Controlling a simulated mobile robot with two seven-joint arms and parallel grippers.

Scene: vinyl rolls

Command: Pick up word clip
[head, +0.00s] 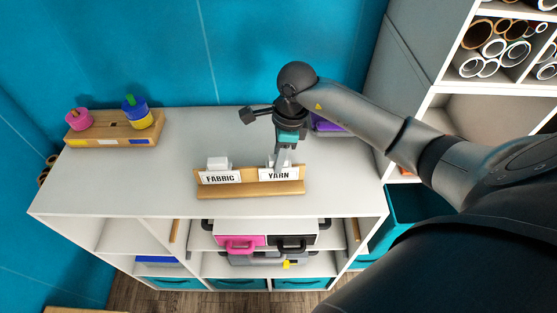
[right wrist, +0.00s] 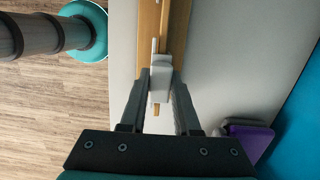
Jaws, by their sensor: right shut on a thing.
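Two white word clips stand on a wooden holder (head: 240,189) on the white table top. One is labelled FABRIC (head: 220,177) and the other YARN (head: 279,175). My right gripper (head: 280,164) reaches down from above onto the YARN clip. In the right wrist view, my right gripper (right wrist: 161,88) is shut on the white clip (right wrist: 160,80), with a finger on each side. The clip is at the wooden strip (right wrist: 172,30); I cannot tell whether it touches it. My left gripper is not in view.
A wooden stand (head: 115,128) with pink, blue and yellow pieces is at the back left. A purple-and-grey object (head: 326,126) lies behind my right gripper. Shelves with rolls (head: 490,45) stand at right. The front left of the table top (head: 120,190) is clear.

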